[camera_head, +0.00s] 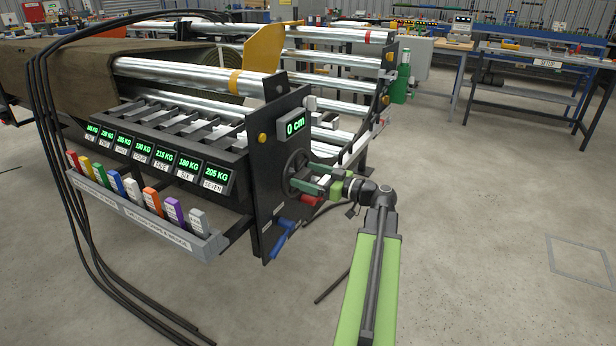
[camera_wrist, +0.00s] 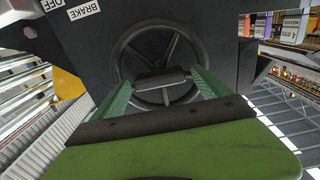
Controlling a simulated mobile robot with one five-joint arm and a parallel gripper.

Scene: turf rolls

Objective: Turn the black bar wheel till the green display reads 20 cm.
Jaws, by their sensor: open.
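The green display (camera_head: 295,124) on the machine's dark end plate reads 0 cm in the head view. The black wheel (camera_head: 293,166) is below it, partly hidden by my gripper (camera_head: 310,180). In the wrist view the wheel (camera_wrist: 128,52) faces me, with spokes and a black cross bar (camera_wrist: 160,80). My gripper (camera_wrist: 164,84) has its two green fingers open, one on each side of the bar, in front of the wheel. I cannot tell whether either finger touches the bar.
A row of KG displays (camera_head: 165,158) and a rack of coloured blocks (camera_head: 150,228) are to the left. BRAKE (camera_wrist: 83,11) and OFF labels show nearby. The floor at right is clear.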

